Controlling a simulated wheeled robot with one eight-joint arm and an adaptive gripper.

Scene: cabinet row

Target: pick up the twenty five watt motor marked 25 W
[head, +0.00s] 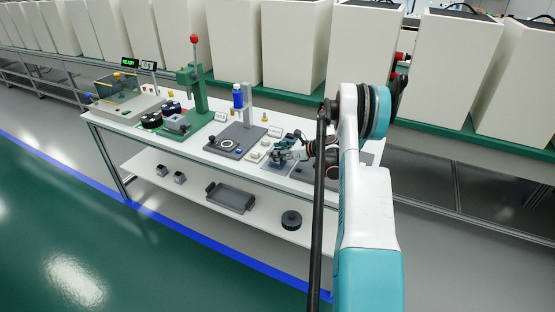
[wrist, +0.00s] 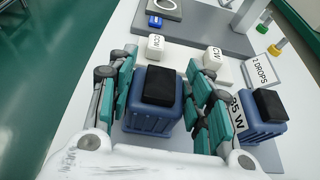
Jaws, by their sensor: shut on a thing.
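In the wrist view a blue ribbed motor (wrist: 152,118) with a black top stands upright between the fingers of my gripper (wrist: 165,105), which is shut on it. No marking shows on the faces of this motor that I can see. A second blue motor (wrist: 262,115) with a black top stands just right of the right finger. A white plate (wrist: 238,112) ending in "5 W" shows between that finger and the second motor, its first part hard to read. In the head view my gripper (head: 283,153) is low over the right part of the white table, and the motors there are small and partly hidden.
White blocks (wrist: 156,46) and (wrist: 213,58) sit beyond the held motor. A "2 DROPS" sign (wrist: 262,70) stands behind the second motor. A grey fixture plate (head: 233,140), a blue bottle (head: 238,96) and a green press (head: 197,85) are further left on the white table (head: 120,128).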

